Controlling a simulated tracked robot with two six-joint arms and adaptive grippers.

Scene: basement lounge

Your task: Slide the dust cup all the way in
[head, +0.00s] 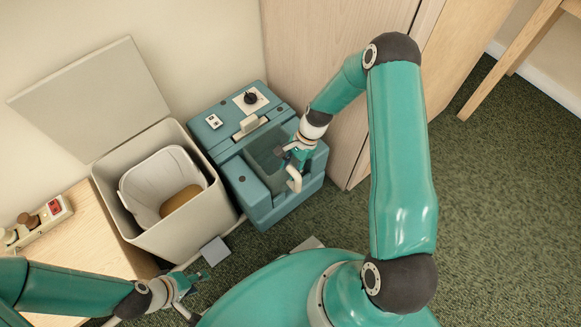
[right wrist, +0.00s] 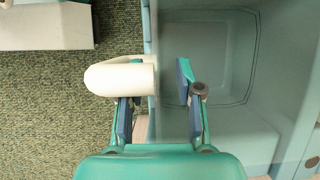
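The dust cup (head: 265,155) is a clear, teal-tinted box in the front of the teal machine (head: 250,198). I cannot tell how far in it sits. It has a cream handle (head: 295,182) at its front, and the handle also shows in the right wrist view (right wrist: 120,76). My right gripper (head: 290,154) is at the cup's front beside the handle. In the right wrist view its fingers (right wrist: 157,100) are apart. The handle lies across the left finger, and the right finger is over the cup's inside. My left gripper (head: 194,293) is low over the floor, open and empty, away from the cup.
A grey bin (head: 180,235) with its lid (head: 95,95) up stands left of the machine, with a white liner and something brown inside. A wooden panel (head: 325,75) stands behind the machine on the right. A low table (head: 75,240) holds a power strip (head: 45,218).

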